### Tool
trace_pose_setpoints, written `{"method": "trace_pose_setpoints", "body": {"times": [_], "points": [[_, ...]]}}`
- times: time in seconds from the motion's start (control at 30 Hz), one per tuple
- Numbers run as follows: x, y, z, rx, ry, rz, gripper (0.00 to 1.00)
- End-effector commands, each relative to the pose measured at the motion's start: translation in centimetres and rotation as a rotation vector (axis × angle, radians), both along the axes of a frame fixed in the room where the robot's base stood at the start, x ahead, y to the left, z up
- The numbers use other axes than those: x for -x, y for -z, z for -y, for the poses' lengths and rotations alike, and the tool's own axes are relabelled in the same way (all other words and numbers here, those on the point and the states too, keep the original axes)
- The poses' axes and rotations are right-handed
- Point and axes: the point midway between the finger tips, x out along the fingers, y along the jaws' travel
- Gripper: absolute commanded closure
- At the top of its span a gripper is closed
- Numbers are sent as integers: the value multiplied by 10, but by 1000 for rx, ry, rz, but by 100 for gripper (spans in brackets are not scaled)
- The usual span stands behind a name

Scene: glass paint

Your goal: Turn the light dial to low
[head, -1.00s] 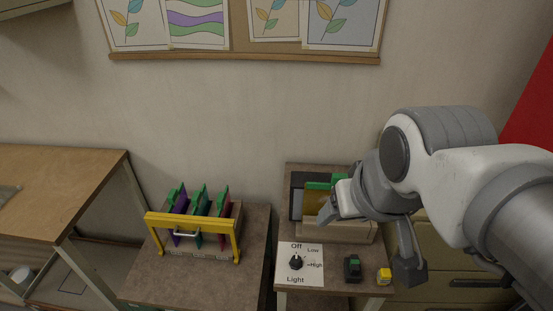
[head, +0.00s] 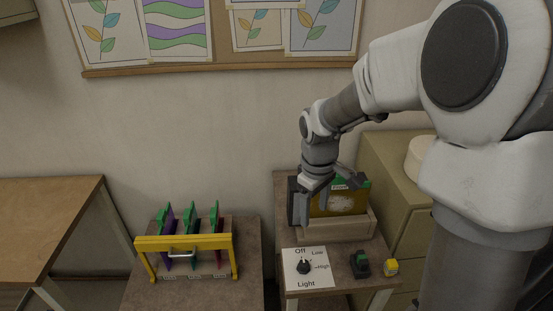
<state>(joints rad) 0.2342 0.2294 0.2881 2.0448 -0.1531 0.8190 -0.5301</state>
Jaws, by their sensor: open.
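The light dial (head: 304,267) is a black knob on a white plate (head: 322,279) marked Off, Low, High and Light. Its pale mark appears to point up toward Off, though it is small. The plate lies at the front left of the right-hand table. My gripper (head: 324,201) is open and points down, above and behind the dial. Its fingers are apart from the knob and it holds nothing. The gripper partly covers the wooden box behind it.
A wooden box (head: 345,226) with a gold, green-topped panel (head: 334,203) stands behind the dial. A black-and-green switch (head: 360,265) and a yellow button (head: 390,267) sit to its right. A yellow rack (head: 187,243) with coloured panels stands on the left table.

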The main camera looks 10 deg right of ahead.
Motion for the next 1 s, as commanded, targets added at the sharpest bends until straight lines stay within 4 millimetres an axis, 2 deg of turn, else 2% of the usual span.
{"method": "trace_pose_setpoints", "body": {"times": [0.03, 0.13, 0.47, 0.57, 1.0], "points": [[-5, 16, -1, -10, -21, -22, 31], [-11, 34, -4, -26, -51, -47, 31], [-15, 62, -6, -42, -83, -69, 31], [-15, 79, -6, -43, -82, -71, 31], [-15, 174, -6, -43, -82, -71, 31]]}}
